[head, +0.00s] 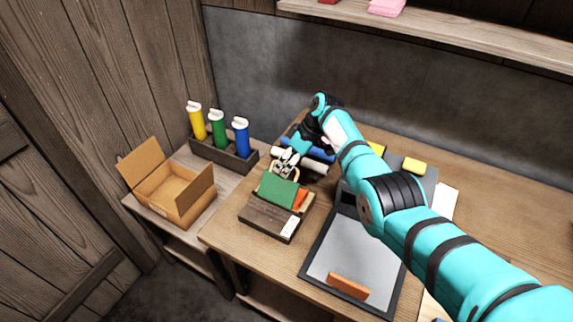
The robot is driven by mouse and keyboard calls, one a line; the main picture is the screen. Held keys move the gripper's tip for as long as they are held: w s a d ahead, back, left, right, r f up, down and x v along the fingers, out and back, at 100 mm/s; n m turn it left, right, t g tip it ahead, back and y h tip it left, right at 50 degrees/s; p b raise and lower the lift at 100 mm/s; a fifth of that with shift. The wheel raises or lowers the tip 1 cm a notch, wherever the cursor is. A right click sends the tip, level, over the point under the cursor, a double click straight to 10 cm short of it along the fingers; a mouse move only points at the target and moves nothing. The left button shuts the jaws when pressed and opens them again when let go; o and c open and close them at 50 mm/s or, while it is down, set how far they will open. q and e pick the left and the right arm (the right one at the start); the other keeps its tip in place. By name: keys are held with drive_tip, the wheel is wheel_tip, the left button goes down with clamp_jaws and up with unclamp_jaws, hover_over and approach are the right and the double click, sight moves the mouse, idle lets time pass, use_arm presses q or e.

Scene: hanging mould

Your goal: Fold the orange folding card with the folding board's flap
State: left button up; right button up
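An orange card (300,199) stands beside a green card (277,190) in a dark wooden holder (266,222) with a white label. A grey board (352,258) with a dark frame lies to the right, near the table's front edge. An orange-brown bar (348,287) sits on its near part; I cannot tell whether it is a flap handle. My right arm reaches across the table, hiding part of the board's far right side. My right gripper (286,163) is just above and behind the green card; its finger opening is unclear. My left gripper is out of view.
An open cardboard box (176,196) and a rack (222,153) with yellow, green and blue bottles stand on the left side table. White and blue rolls (299,158) lie behind my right gripper. A yellow block (414,166) lies behind my arm. A shelf (440,33) overhangs the back.

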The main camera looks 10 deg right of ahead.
drive_tip(key=v, duration=1.2)
idle(0.8)
